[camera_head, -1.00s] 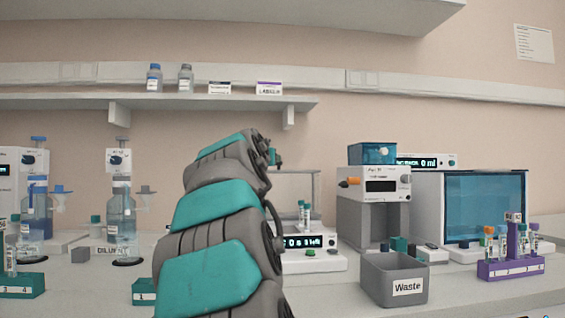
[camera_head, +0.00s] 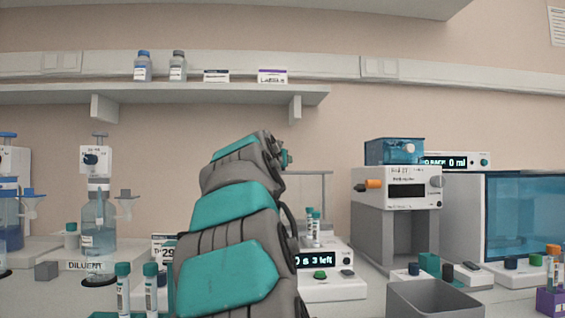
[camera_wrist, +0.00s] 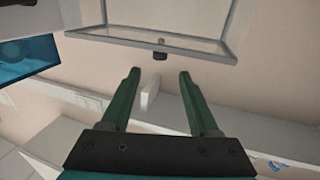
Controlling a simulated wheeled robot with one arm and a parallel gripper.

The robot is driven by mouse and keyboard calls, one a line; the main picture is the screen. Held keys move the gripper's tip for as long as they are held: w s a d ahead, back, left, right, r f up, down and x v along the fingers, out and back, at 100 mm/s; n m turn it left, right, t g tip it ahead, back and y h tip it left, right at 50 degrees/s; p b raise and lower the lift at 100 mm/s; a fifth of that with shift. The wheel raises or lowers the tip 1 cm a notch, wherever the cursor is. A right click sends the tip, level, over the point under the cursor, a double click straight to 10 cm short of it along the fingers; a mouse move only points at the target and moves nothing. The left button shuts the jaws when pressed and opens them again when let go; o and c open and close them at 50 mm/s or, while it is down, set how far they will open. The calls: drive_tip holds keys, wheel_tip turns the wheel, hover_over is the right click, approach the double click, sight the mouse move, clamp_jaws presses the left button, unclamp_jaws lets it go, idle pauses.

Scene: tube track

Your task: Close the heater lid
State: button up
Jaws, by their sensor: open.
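The heater (camera_head: 332,288) is a white unit with a lit display, a green button and a dark knob, right of my arm in the head view. Capped tubes (camera_head: 313,226) stand in it. Its clear lid (camera_head: 329,173) stands raised behind the tubes, partly hidden by my arm. In the wrist view the lid's grey-framed pane (camera_wrist: 150,38) is at the top, with a dark knob (camera_wrist: 160,56) on its edge. My gripper (camera_wrist: 158,75) is open and empty. The knob appears just beyond and between the two green fingertips, apart from them. My arm mostly hides the gripper in the head view.
A grey waste bin (camera_head: 434,299) stands at the front right, near a white device with an orange knob (camera_head: 398,187). Capped tubes (camera_head: 137,290) stand close at the front left. A diluent bottle (camera_head: 98,225) is behind them. A shelf (camera_head: 200,95) runs above.

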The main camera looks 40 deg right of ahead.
drive_tip(key=shift+p+x, duration=0.65)
drive_tip(key=shift+x, duration=2.85)
drive_tip(key=shift+f, duration=0.1)
drive_tip(key=shift+c, duration=0.3)
clamp_jaws()
